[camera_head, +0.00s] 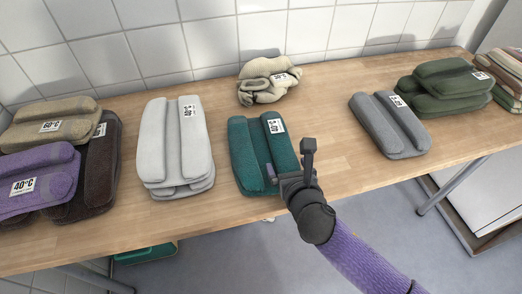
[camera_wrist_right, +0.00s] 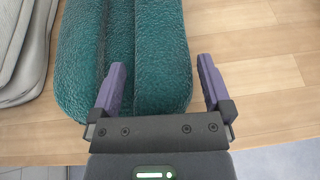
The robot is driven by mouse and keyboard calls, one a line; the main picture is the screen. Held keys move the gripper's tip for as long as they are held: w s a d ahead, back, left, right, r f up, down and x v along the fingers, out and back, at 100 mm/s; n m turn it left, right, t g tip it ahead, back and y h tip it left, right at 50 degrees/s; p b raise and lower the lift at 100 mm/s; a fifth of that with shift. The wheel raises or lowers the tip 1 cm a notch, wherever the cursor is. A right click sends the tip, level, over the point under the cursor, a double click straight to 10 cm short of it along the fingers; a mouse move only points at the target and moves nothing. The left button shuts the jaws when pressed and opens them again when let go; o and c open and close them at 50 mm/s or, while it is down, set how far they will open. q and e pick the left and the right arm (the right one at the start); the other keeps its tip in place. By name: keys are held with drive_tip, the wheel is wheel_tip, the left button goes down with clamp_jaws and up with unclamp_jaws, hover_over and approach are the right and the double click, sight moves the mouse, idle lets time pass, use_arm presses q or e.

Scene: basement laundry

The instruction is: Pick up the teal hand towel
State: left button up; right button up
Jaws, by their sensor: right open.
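The teal hand towel (camera_head: 249,141) lies folded on the wooden table in the middle of the head view, with a white label at its far right corner. It also fills the upper middle of the right wrist view (camera_wrist_right: 88,70). My right gripper (camera_head: 288,162) is at the towel's near right part. In the right wrist view my right gripper (camera_wrist_right: 162,85) is open, its two purple fingers apart. The left finger is over the towel and the right finger is just past its right edge. Whether the fingers touch it cannot be told. My left gripper is not in view.
The wooden table (camera_head: 328,120) also carries white towels (camera_head: 160,140) left of the teal one, a beige crumpled cloth (camera_head: 262,92) behind, a grey towel (camera_head: 372,118) right, green towels (camera_head: 432,88), and purple (camera_head: 58,182) and brown (camera_head: 97,165) ones far left. A tiled wall stands behind.

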drive_tip(key=shift+r, duration=0.1)
drive_tip(key=c, duration=1.3)
